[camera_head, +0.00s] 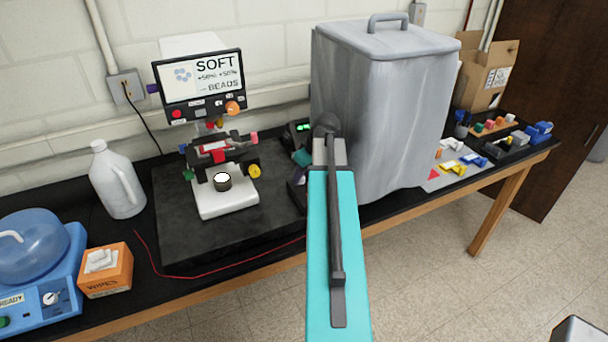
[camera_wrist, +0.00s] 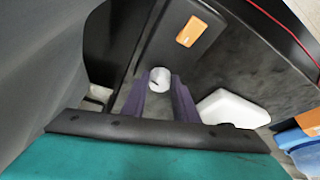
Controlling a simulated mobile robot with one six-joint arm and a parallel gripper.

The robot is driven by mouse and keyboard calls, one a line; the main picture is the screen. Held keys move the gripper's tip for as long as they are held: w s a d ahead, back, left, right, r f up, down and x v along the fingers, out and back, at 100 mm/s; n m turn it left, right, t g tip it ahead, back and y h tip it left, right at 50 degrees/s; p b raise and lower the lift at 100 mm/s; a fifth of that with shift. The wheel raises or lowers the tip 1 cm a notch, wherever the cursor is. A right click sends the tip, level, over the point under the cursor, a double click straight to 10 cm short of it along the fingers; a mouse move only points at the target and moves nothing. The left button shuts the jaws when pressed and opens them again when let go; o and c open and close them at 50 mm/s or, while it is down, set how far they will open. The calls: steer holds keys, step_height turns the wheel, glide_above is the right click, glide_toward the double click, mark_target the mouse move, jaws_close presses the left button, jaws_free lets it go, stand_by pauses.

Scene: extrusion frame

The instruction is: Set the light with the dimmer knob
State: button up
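In the wrist view the two purple fingers of my gripper (camera_wrist: 162,85) stand apart. A white round knob (camera_wrist: 160,77), which looks like the dimmer knob, shows between their tips. Whether the fingers touch it, I cannot tell. In the head view my gripper (camera_head: 298,180) is partly hidden behind my teal arm, right of the dark slab, and the knob is hidden there. A microscope-like instrument (camera_head: 228,200) with a white base stands on the slab. Its screen (camera_head: 201,78) reads "SOFT" and "BEADS". A dark box with green lit digits (camera_head: 303,128) stands behind my gripper.
A large grey lidded bin (camera_head: 385,110) stands close to the right of my gripper. A white jug (camera_head: 116,180), a wipes box (camera_head: 106,272) and a blue device (camera_head: 40,265) are at left. A red cord (camera_head: 215,272) runs along the bench front. Small coloured parts (camera_head: 455,165) lie at right.

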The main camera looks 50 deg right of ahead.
steer(key=shift+f+m+b, duration=0.15)
steer(key=shift+m+b, duration=0.25)
steer(key=shift+b, duration=0.2)
steer(key=shift+r+m+h+b, duration=0.2)
steer(key=shift+m+h+b, duration=0.1)
steer(key=shift+m+h, duration=0.1)
steer(key=o, duration=1.1)
steer(key=shift+c, duration=0.2)
steer(key=b+v, duration=0.4)
steer(key=v, duration=0.9)
steer(key=shift+r, duration=0.4)
stand_by(0.6)
